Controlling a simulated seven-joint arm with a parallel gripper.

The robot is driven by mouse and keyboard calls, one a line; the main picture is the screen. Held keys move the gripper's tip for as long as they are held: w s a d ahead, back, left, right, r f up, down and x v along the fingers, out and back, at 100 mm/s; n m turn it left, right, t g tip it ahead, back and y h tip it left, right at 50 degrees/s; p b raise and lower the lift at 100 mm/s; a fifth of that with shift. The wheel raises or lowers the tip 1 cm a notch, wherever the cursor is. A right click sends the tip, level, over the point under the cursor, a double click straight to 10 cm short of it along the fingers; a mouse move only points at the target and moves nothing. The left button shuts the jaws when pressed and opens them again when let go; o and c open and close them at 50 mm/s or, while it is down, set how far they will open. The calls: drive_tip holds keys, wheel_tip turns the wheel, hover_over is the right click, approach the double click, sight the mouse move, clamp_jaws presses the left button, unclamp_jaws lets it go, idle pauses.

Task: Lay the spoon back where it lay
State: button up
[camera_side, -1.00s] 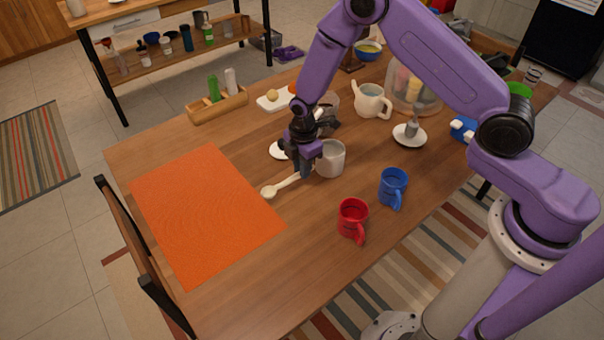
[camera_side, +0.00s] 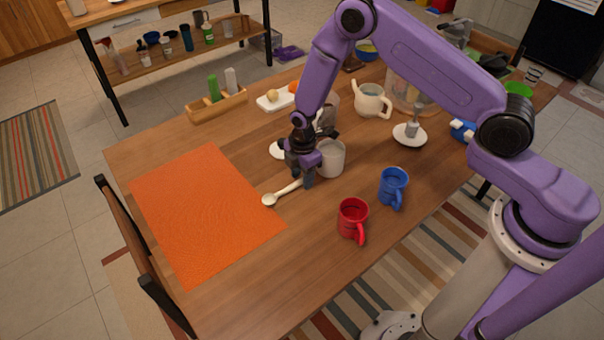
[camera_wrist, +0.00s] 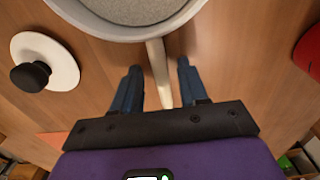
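The cream spoon (camera_side: 282,193) appears to lie on the wooden table, its bowl toward the orange mat and its handle running under my gripper (camera_side: 306,180). In the wrist view, the spoon's handle (camera_wrist: 158,75) passes between my two fingers (camera_wrist: 158,80), with a gap on each side. My gripper is open and low over the handle. The spoon's bowl is hidden in the wrist view. A grey-white cup (camera_side: 331,158) stands just beyond the handle's end; its rim (camera_wrist: 180,25) shows at the top of the wrist view.
A white lid with a black knob (camera_wrist: 60,72) lies beside the cup. The orange mat (camera_side: 205,215) is at left. A red mug (camera_side: 352,218) and a blue mug (camera_side: 392,186) stand at right. The table between mat and red mug is clear.

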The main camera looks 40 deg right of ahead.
wheel_tip(320, 180, up, 12)
idle(0.6)
drive_tip(key=shift+s+r, duration=0.15)
drive_tip(key=s+r+m, duration=0.3)
drive_tip(key=s+r, duration=0.8)
drive_tip(key=s, duration=0.3)
drive_tip(key=s+d+r+m, duration=0.1)
drive_tip(key=s+d, duration=0.3)
drive_tip(key=s, duration=0.5)
drive_tip(key=s+d+r+m, duration=0.1)
drive_tip(key=s+d+r, duration=0.2)
drive_tip(key=s, duration=0.6)
drive_tip(key=shift+s+d+r, duration=0.15)
drive_tip(key=shift+d+r, duration=0.25)
drive_tip(key=shift+r, duration=0.3)
